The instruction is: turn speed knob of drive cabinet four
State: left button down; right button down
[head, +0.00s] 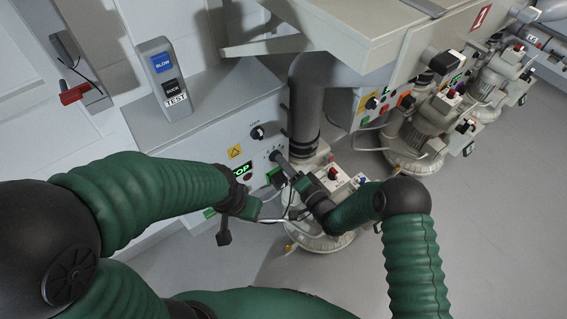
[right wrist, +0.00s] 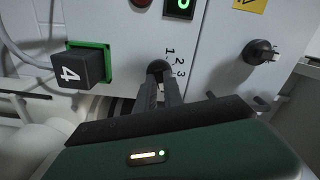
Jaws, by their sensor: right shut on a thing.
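The drive cabinet (head: 215,130) is a pale box with a display reading "OP" in green, partly hidden by my left arm. In the right wrist view, its front (right wrist: 215,60) carries a small dark knob (right wrist: 158,67) beside the marks 1, 2, 3. My right gripper (right wrist: 160,82) is shut on this knob, with one finger on each side. In the head view, my right gripper (head: 278,158) reaches the cabinet's lower right front. My left gripper (head: 238,215) hangs in front of the cabinet's lower edge; its jaws are unclear.
A black plug marked 4 (right wrist: 82,66) sits in a green-framed socket left of the knob. Another black knob (right wrist: 260,52) is at right. A grey pipe (head: 305,105) stands beside the cabinet. More blowers (head: 425,130) line the right; the floor (head: 490,220) is clear.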

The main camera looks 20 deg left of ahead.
jog(key=shift+f+n, duration=0.15)
jog(key=shift+n, duration=0.25)
jog(key=n, duration=0.5)
jog(key=shift+s+n, duration=0.15)
jog(key=shift+n, duration=0.15)
jog(key=n, duration=0.5)
jog(key=shift+s+b, duration=0.1)
jog(key=shift+b, duration=0.25)
jog(key=n, duration=0.5)
jog(key=shift+a+f, duration=0.1)
jog(key=n+b, duration=0.1)
jog(key=n, duration=0.3)
jog(key=shift+s, duration=0.1)
jog(key=shift+n, duration=0.3)
jog(key=c, duration=1.6)
grip_release()
jog(key=shift+o, duration=0.7)
jog(key=shift+r, duration=0.2)
